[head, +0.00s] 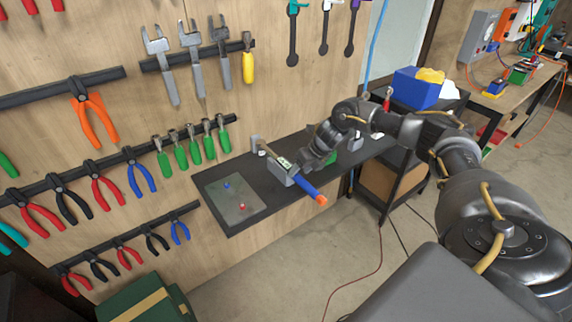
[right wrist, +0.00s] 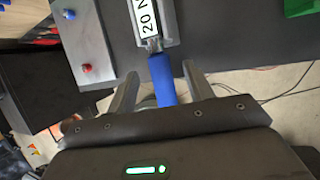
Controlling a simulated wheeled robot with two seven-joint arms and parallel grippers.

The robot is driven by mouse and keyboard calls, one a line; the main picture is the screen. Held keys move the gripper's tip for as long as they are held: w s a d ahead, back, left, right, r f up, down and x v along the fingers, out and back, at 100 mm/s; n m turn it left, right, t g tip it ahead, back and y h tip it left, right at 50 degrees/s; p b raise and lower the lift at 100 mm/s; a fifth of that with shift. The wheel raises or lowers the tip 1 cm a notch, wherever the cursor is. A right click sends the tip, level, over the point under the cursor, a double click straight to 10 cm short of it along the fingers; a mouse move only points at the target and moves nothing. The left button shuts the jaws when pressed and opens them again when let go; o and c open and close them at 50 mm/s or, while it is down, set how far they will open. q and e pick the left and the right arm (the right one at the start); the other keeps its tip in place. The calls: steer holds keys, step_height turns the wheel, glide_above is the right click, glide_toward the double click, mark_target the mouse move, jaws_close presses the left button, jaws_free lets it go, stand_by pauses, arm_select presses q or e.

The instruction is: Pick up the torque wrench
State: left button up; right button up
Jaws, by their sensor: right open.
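The torque wrench (head: 306,186) lies on holders on a dark shelf (head: 215,182), its blue handle with an orange end pointing out past the shelf's front edge. In the right wrist view its blue handle (right wrist: 160,75) and a white "20 N" label show. My right gripper (head: 308,163) is at the handle; in its wrist view the two fingers (right wrist: 163,85) are apart, one on each side of the blue handle. The handle's far end is hidden there by the gripper body. I cannot tell whether either finger touches it. My left gripper is not in view.
A grey plate (head: 240,205) with a blue and a red knob is on the shelf, left of the wrench. Pliers and other tools hang on the wooden wall behind. A black cart (head: 405,150) with a blue bin (head: 416,90) stands to the right. Floor in front is mostly clear.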

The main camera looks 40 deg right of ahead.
steer(key=shift+x, duration=1.1)
steer(key=shift+r, duration=0.1)
jaws_close()
steer(key=shift+w+r, duration=0.1)
